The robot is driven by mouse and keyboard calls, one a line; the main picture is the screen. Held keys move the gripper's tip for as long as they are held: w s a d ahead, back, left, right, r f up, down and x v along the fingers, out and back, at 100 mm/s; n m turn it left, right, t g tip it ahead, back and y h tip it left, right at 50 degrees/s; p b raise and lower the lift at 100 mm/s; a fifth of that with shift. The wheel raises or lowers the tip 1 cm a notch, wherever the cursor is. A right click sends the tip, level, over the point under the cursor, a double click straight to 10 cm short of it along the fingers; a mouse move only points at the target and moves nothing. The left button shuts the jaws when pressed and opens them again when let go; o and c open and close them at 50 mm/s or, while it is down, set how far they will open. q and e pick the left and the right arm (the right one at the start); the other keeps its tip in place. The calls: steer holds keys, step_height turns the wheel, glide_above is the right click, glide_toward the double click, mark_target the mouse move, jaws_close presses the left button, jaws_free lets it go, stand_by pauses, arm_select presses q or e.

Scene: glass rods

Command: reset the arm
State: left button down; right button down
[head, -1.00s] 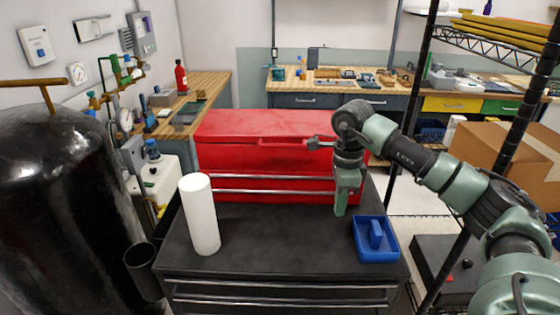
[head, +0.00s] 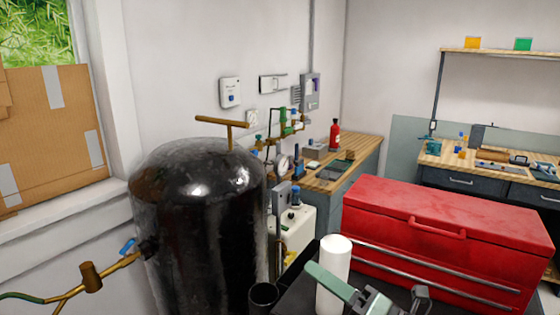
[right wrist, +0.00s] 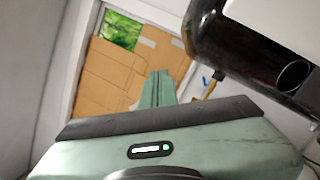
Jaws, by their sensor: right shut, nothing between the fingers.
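My right gripper (head: 316,272) is at the bottom of the head view, with its green fingers shut and empty. It points left and passes in front of the lower part of a white cylinder (head: 337,252) standing on the black cart top. I cannot tell whether they touch. In the right wrist view the closed fingers (right wrist: 158,77) show against brown cardboard, with nothing between them. My left gripper is in neither view.
A large black tank (head: 200,225) stands left of the cart, with a brass valve (head: 92,277) lower left. A red toolbox (head: 450,235) is behind the gripper at right. Cardboard (head: 55,140) covers part of the window. A wooden bench (head: 365,150) runs along the wall.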

steer(key=w+d+f+m+t+h, duration=0.1)
steer(key=d+f+m+t+h, duration=0.2)
steer(key=d+m+h, duration=0.5)
steer(key=d+f+m+t+h, duration=0.25)
steer(key=m+h, duration=0.25)
steer(key=m, duration=0.7)
steer(key=s+d+f+m+g+h, duration=0.2)
steer(key=f+m, duration=0.1)
steer(key=f, duration=0.2)
steer(key=s+d+f+m+g+h, duration=0.2)
steer(key=s+f+m, duration=0.15)
steer(key=f, duration=0.25)
steer(key=s+a+f+m+g, duration=0.1)
steer(key=s+f+m+g, duration=0.2)
steer(key=s+f+g, duration=0.55)
steer(key=s+f+m+g, duration=0.2)
steer(key=s+f+m, duration=0.3)
steer(key=s, duration=0.8)
step_height(320, 180, down, 29)
steer(key=s+n+g, duration=0.1)
steer(key=s+n, duration=0.1)
steer(key=s, duration=0.1)
steer(key=s+d+f+g, duration=0.1)
steer(key=s+d+f, duration=0.1)
steer(key=s+f, duration=1.2)
steer(key=shift+s+d+g, duration=0.3)
steer(key=shift+s+d, duration=0.1)
steer(key=shift+s, duration=0.4)
